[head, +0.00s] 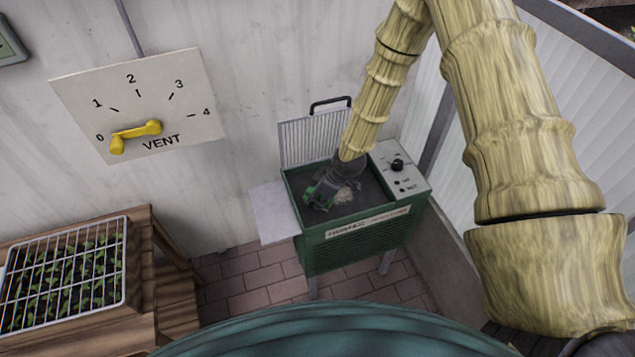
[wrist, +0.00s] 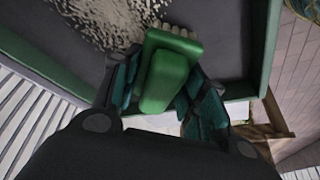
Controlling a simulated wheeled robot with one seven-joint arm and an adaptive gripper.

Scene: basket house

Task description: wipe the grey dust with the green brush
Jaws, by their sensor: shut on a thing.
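The green brush (wrist: 168,72) is held between the fingers of my gripper (wrist: 165,95), with its pale bristles pointing away from the palm. In the head view my gripper (head: 325,192) reaches down into the open top of the green heater box (head: 350,238), and the brush shows only as a small green patch (head: 313,201). The grey dust (wrist: 105,18) is a pale speckled patch on the dark floor of the box, beside the bristles. In the head view the dust (head: 347,194) shows just right of my gripper. I cannot tell whether the bristles touch the floor.
The box has raised rims, an upright ribbed lid (head: 308,138) with a black handle behind, and a control panel (head: 402,168) on the right. A pale side shelf (head: 272,212) sticks out left. A seedling tray (head: 65,272) stands on a wooden bench. A vent dial (head: 140,105) hangs on the wall.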

